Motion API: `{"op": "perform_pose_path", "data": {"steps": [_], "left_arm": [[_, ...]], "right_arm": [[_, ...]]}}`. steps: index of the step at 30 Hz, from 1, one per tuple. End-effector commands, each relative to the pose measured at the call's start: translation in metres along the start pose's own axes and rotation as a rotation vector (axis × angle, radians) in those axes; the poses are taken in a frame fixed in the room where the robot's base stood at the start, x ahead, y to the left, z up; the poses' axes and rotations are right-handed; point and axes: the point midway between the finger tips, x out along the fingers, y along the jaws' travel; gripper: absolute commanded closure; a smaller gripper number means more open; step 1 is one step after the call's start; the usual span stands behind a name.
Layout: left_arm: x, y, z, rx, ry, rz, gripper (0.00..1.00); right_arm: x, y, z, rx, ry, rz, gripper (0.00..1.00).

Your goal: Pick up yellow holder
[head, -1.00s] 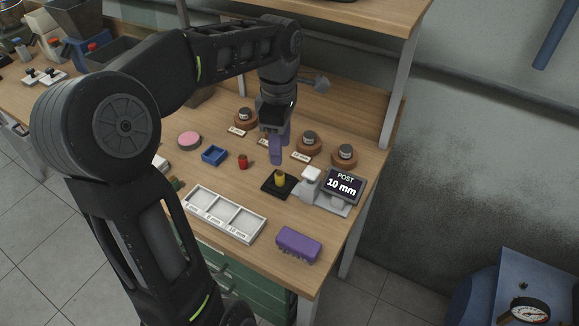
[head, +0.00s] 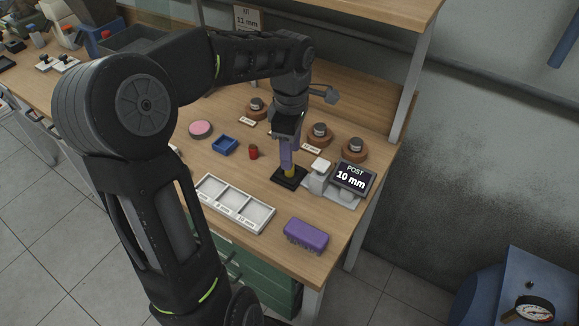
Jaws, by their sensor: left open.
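The yellow holder (head: 290,173) is a small upright piece on a black square base (head: 286,181) on the wooden bench. My left gripper (head: 289,164) points down over it. Its purple fingers reach the holder's top and hide part of it. The jaws are open; I cannot tell whether a finger touches the holder. My right gripper is not in view.
A display reading "POST 10 mm" (head: 354,179) stands close right of the black base. A white compartment tray (head: 237,222) and a purple block (head: 306,234) lie in front. A red piece (head: 253,152), blue tray (head: 224,146) and pink disc (head: 201,129) are left; round brown stands (head: 319,136) are behind.

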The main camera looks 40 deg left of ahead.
Motion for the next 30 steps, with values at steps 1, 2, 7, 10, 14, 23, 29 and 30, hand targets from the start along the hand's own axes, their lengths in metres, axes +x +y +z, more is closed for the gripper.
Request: {"op": "perform_pose_path", "data": {"steps": [1,2,7,10,14,23,29,30], "left_arm": [[0.007,-0.001,0.0,-0.001,0.0,-0.005,0.53],[0.012,-0.002,0.0,-0.001,0.001,-0.006,0.53],[0.033,-0.001,0.0,0.0,0.0,-0.003,0.53],[0.036,-0.001,0.0,0.0,0.0,0.001,0.53],[0.036,-0.001,0.0,0.0,0.0,0.001,0.53],[0.035,-0.001,0.0,0.0,0.0,0.001,0.53],[0.035,-0.001,0.0,0.0,0.0,0.001,0.61],[0.035,-0.001,0.0,0.0,0.0,0.001,0.64]], "right_arm": [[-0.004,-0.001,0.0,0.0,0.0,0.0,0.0],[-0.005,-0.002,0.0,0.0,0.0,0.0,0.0],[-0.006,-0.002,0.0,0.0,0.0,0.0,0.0],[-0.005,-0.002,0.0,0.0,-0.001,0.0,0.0],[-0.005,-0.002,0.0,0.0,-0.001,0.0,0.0],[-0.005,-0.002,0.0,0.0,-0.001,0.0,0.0],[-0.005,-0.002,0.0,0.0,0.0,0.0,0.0],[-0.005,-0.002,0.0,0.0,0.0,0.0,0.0]]}}
